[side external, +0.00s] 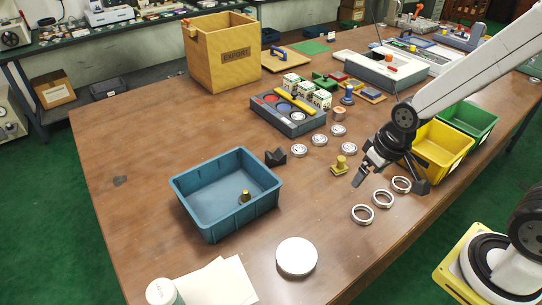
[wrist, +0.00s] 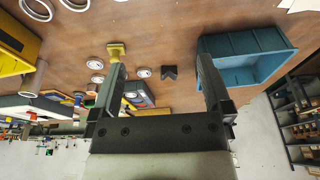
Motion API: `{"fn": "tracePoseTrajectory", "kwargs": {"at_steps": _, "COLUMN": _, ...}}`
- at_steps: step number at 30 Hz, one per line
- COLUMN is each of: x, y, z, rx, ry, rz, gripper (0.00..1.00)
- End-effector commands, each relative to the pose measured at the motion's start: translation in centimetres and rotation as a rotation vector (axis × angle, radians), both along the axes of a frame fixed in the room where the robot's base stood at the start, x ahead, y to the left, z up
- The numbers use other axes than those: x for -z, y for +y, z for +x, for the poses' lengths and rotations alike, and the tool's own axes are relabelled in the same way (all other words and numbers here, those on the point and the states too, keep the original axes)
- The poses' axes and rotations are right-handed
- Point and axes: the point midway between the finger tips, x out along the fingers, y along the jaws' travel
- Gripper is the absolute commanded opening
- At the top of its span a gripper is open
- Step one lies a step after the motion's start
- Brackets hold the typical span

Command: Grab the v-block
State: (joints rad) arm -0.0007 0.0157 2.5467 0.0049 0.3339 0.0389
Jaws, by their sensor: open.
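The v-block (side external: 276,157) is a small black block with a V-shaped notch. It rests on the brown table just right of the blue bin's back corner. It also shows in the wrist view (wrist: 169,72), seen between my two fingers but farther off, on the table. My gripper (side external: 390,181) is open and empty above the right part of the table, well to the right of the v-block. In the wrist view my gripper (wrist: 160,65) shows both dark fingers spread apart with nothing between them.
A blue bin (side external: 200,212) holding a brass piece (side external: 245,197) stands left of the v-block. A grey tray (side external: 291,126) stands behind. Yellow (side external: 436,150) and green bins are at right.

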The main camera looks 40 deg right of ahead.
Motion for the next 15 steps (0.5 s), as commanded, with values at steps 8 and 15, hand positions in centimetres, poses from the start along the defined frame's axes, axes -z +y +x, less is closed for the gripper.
{"fn": "tracePoseTrajectory", "kwargs": {"at_steps": 8, "x": 0.7, "y": 0.3, "z": 4.0, "rx": 0.254, "ry": -0.073, "rz": 0.083, "gripper": 1.0}}
{"fn": "tracePoseTrajectory", "kwargs": {"at_steps": 15, "x": 1.8, "y": 0.7, "z": 9.3, "rx": 0.593, "ry": -0.17, "rz": 0.219, "gripper": 1.0}}
